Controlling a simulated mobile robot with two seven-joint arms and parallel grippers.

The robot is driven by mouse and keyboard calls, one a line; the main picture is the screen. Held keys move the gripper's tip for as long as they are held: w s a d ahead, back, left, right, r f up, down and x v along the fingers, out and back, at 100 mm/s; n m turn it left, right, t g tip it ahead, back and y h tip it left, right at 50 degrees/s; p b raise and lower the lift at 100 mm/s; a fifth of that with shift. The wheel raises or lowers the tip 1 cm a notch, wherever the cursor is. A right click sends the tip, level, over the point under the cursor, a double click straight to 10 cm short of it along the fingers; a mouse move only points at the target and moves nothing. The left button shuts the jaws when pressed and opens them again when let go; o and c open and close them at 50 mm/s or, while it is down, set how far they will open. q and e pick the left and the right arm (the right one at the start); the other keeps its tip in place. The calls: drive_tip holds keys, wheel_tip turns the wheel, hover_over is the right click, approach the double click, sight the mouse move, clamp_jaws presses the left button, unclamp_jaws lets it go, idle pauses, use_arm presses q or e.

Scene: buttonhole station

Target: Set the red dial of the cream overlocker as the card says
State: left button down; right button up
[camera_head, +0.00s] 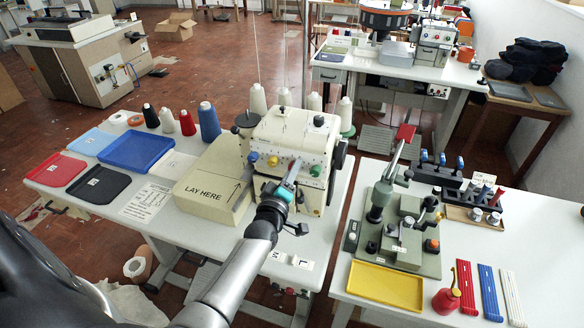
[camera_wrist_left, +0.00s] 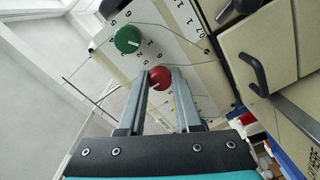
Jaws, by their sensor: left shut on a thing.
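The cream overlocker (camera_head: 297,130) stands on the left white table. My left gripper (camera_head: 294,166) reaches its front face, and its fingers hide the red dial in the head view. In the left wrist view the red dial (camera_wrist_left: 160,77) sits between the fingertips of the left gripper (camera_wrist_left: 160,74), which is shut on it. A light pointer mark shows on the dial's lower left part; the number it points to is unclear. A printed white card (camera_head: 146,203) lies on the table to the left; its text is too small to read. My right gripper is not in view.
A green dial (camera_wrist_left: 127,39) with numbers around it is beside the red one. Thread cones stand behind.

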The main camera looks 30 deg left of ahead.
use_arm(q)
drive_tip(key=shift+m+p, duration=0.9)
drive_tip(key=shift+m, duration=6)
drive_tip(key=c, duration=0.6)
unclamp_jaws()
drive_tip(key=shift+s+f, duration=0.1)
drive_tip(key=p+v, duration=0.1)
drive_tip(key=v, duration=1.4)
drive_tip(key=shift+f, duration=0.2)
